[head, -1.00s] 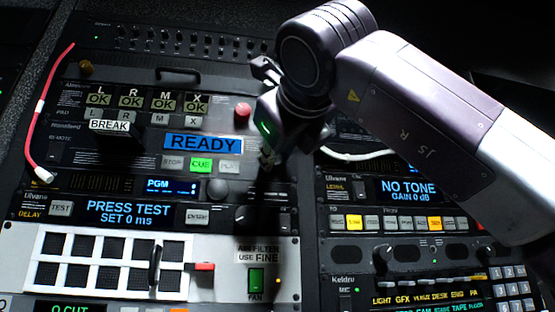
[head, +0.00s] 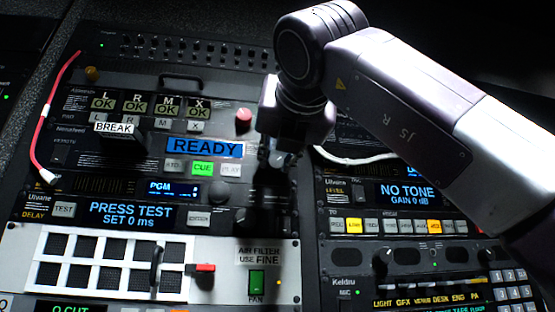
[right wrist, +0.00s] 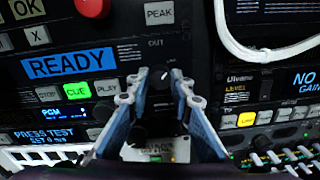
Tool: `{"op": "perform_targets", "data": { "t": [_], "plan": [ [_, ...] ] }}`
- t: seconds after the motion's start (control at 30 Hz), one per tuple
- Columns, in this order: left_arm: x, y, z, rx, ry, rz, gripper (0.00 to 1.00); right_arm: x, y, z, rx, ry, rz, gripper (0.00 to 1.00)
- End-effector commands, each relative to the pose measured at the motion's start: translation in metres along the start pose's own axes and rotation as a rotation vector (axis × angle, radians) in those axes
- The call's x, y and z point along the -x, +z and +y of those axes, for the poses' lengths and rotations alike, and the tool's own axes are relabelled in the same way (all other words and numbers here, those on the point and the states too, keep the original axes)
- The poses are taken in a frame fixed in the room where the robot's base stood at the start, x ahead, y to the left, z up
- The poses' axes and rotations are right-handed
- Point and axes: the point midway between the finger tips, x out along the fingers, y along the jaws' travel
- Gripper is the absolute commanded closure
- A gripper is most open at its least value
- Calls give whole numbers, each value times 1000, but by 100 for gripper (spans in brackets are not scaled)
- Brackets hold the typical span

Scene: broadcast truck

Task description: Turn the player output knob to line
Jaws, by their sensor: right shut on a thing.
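The player output knob (right wrist: 160,80) is a small dark round knob with a pale pointer mark, below the "OUT" lettering in the right wrist view. My right gripper (right wrist: 159,84) has its two blue-sided fingers on either side of the knob and is shut on it. In the head view my right gripper (head: 276,158) reaches down to the panel just right of the player's blue READY display (head: 205,147). There the gripper and its shadow hide the knob. Small print near the knob is too blurred to read surely. My left gripper is not in view.
The lit CUE button (head: 203,169) and a red button (head: 243,115) are close left of the gripper. A white cable (right wrist: 250,45) loops at right. The NO TONE unit (head: 408,193) is further right.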

Motion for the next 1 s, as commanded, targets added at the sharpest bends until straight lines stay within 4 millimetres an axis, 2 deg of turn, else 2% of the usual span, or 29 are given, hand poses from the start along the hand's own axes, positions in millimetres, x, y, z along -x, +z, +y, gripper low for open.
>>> {"op": "perform_targets", "data": {
  "t": [0.63,0.67,0.7,0.8,1.0],
  "plan": [
    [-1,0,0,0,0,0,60,0,1,0,-50,0,0,100],
    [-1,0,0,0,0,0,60,0,1,0,-49,0,0,76],
    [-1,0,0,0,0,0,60,0,1,0,-49,0,0,72],
    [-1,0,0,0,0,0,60,0,1,0,-49,0,0,62],
    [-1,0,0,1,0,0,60,0,0,0,-49,0,1,62]
  ]
}}
